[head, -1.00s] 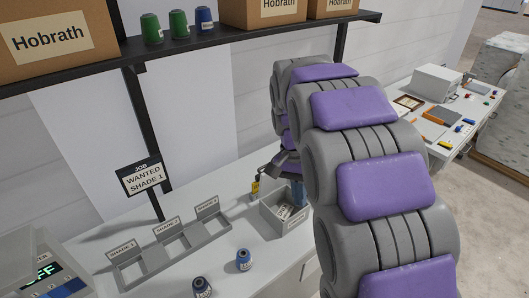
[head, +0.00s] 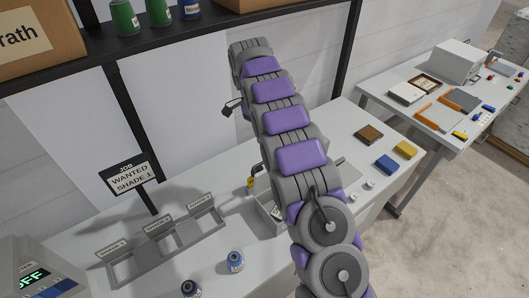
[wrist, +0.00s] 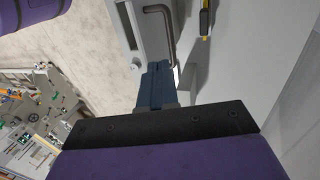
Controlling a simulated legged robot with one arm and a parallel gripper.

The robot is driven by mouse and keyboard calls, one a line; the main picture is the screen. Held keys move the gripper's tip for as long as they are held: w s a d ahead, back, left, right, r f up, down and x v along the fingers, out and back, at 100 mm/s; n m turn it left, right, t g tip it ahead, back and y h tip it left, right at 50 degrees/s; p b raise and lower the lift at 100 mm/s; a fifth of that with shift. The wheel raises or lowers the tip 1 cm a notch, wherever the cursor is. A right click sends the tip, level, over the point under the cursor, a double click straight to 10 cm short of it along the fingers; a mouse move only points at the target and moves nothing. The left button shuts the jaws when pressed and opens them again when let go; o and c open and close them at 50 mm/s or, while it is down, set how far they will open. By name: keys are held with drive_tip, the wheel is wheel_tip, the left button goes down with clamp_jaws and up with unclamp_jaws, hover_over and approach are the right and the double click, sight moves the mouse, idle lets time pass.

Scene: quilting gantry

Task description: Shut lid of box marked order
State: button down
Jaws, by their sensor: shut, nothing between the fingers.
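A small grey box (head: 266,221) stands on the white bench in the head view, mostly hidden behind my arm. Its top looks open, with something pale inside; no marking on it can be read now. Whether a flat grey piece (head: 334,168) just right of my arm is its lid, I cannot tell. In the wrist view my gripper (wrist: 157,68) has its blue fingers together and empty. They are close to a grey slotted part (wrist: 126,30) and a dark bent rod (wrist: 160,28). In the head view the fingers are hidden by my arm.
A yellow and black item (head: 251,185) stands beside the box. A shelf (head: 200,30) runs above. Brown, blue and yellow blocks (head: 387,164) lie to the right.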

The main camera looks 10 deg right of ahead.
drive_tip(key=b+x, duration=0.3)
drive_tip(key=x, duration=0.7)
drive_tip(key=shift+w, duration=0.1)
idle(0.6)
